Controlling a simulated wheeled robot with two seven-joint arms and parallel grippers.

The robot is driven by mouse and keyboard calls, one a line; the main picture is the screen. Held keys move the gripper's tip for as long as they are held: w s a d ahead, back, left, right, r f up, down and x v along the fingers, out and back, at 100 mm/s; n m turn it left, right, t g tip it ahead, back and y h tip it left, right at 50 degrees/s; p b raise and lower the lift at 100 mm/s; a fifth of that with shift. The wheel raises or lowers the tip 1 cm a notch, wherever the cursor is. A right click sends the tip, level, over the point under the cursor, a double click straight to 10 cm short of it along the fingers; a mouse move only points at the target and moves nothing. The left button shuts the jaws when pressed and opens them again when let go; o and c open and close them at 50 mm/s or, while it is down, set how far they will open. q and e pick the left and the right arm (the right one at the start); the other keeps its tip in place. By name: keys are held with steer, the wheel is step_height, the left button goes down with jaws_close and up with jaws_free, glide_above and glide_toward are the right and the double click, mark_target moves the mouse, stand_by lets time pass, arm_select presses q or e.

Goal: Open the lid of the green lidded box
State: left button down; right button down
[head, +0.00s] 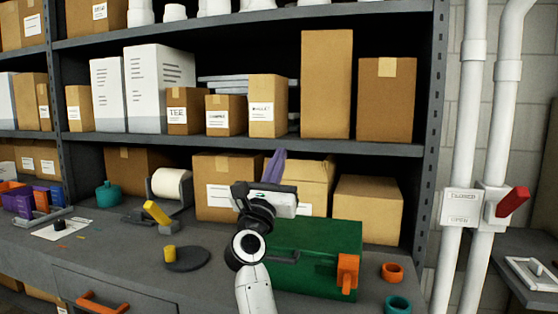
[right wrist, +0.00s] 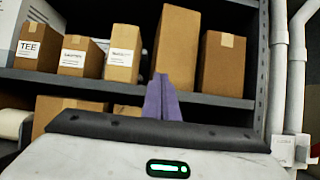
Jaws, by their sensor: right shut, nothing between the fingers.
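The green lidded box (head: 318,238) sits on the grey workbench, right of centre in the head view. Its lid looks closed. An orange piece (head: 347,271) is on its right front end. My right arm crosses in front of the box's left end and hides part of it. My right gripper (head: 275,164) is up above the box's left end, apart from it, with its purple fingers pointing up. The fingers also show in the right wrist view (right wrist: 163,99), together and empty. The box is not visible in the right wrist view. My left gripper is not in view.
Shelves with cardboard boxes (head: 325,85) stand behind the bench. An orange ring (head: 391,272) and a teal ring (head: 398,304) lie right of the green box. A grey disc (head: 187,260) with a yellow peg lies to the left. White pipes with a red lever (head: 512,201) are at right.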

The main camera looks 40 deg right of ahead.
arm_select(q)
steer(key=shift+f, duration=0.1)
arm_select(e)
steer(key=shift+a+f, duration=0.1)
